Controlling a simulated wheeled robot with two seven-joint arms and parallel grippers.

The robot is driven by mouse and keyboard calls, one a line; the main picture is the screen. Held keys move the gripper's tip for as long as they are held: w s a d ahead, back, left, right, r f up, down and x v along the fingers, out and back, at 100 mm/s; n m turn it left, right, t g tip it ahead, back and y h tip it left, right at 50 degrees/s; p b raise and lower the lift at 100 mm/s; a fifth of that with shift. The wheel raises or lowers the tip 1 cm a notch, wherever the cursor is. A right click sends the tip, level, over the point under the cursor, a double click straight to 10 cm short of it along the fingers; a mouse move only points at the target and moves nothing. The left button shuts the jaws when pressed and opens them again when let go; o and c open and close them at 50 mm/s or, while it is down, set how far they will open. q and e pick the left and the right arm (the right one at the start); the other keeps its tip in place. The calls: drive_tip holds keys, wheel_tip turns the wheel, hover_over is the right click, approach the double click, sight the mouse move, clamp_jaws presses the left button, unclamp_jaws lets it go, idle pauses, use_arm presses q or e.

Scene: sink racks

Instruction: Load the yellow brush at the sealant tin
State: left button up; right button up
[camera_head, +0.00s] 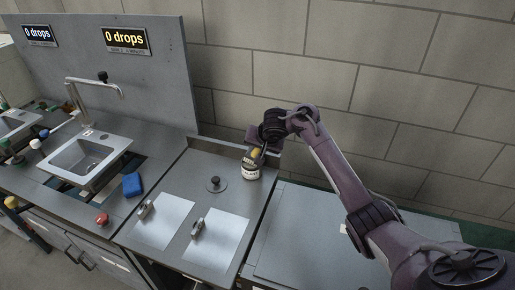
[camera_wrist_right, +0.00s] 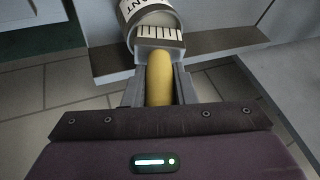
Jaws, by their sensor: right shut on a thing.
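The sealant tin (camera_head: 250,172) stands upright near the back right corner of the grey worktop, its label facing forward. In the right wrist view the tin (camera_wrist_right: 134,14) is at the top, with part of its lettering showing. My right gripper (camera_head: 262,150) is above the tin. In the right wrist view my right gripper (camera_wrist_right: 159,92) is shut on the yellow handle of the brush (camera_wrist_right: 160,75). The brush's pale, striped head overlaps the tin's opening; I cannot tell whether it touches the sealant. My left gripper is not in view.
Two pale panels (camera_head: 162,221) with clips lie on the worktop, near a round dark knob (camera_head: 215,184). A sink (camera_head: 85,156), a blue sponge (camera_head: 132,184) and a red button (camera_head: 102,219) are to the left. Two signs (camera_head: 126,40) on the upright board read 0 drops.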

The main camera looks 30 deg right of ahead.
drive_tip(key=shift+f+p, duration=0.15)
drive_tip(key=shift+p, duration=0.2)
idle(1.3)
wheel_tip(320, 180, up, 7)
drive_tip(key=p, duration=0.9)
drive_tip(key=shift+r, duration=0.2)
drive_tip(key=shift+f, duration=0.1)
idle(0.5)
